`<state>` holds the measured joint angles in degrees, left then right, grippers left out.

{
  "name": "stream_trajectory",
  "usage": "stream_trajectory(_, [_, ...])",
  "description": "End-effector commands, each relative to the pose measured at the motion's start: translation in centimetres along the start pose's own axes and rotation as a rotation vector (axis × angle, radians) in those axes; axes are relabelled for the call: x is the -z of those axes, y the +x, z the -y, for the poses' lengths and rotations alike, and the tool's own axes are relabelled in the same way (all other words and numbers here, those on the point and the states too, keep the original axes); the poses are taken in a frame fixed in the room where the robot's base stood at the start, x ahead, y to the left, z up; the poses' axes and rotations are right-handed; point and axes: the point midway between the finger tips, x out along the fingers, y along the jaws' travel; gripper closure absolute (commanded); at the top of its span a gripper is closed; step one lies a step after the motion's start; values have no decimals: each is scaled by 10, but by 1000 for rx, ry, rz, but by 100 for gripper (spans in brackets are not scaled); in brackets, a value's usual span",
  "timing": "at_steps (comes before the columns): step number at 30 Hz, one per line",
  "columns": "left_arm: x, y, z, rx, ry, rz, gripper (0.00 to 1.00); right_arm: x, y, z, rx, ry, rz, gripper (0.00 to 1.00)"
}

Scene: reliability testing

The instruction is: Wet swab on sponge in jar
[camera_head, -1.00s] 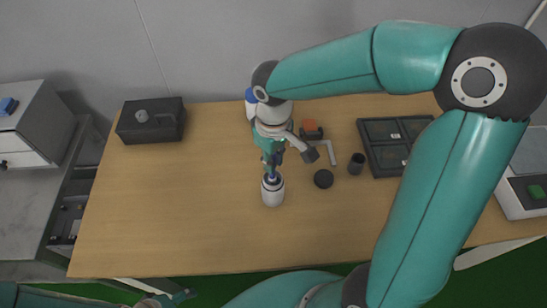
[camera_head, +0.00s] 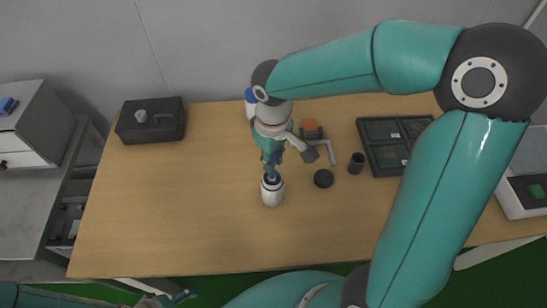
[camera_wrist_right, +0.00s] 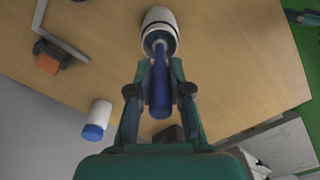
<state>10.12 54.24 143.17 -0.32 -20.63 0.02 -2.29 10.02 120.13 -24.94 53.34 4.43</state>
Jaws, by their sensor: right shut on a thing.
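The jar (camera_head: 272,195) is a small white vessel with a dark band, upright on the wooden table; it also shows in the wrist view (camera_wrist_right: 158,20). My right gripper (camera_head: 271,165) is directly above it, pointing down. In the wrist view, the right gripper (camera_wrist_right: 160,76) is shut on the blue handle of the swab (camera_wrist_right: 160,95). The swab's lower end reaches into the jar's open mouth. Its tip and the sponge cannot be made out. My left gripper (camera_head: 182,296) shows only partly at the bottom edge, away from the jar; its jaws are unclear.
A white bottle with a blue cap (camera_wrist_right: 95,126) and an orange-topped block (camera_head: 310,127) stand behind. A black box (camera_head: 151,121) is far left. The table's left-middle is clear.

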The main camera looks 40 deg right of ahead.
Motion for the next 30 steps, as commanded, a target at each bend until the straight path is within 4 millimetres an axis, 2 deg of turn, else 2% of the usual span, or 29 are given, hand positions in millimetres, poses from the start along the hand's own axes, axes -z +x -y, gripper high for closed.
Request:
stream_trajectory(7, [0, -5, -2, 0, 0, 0, 12, -1, -5, 0, 1, -1, 5, 100])
stream_trajectory(30, [0, -51, -18, 0, 0, 0, 12, 0, -67, 0, 0, 0, 2, 100])
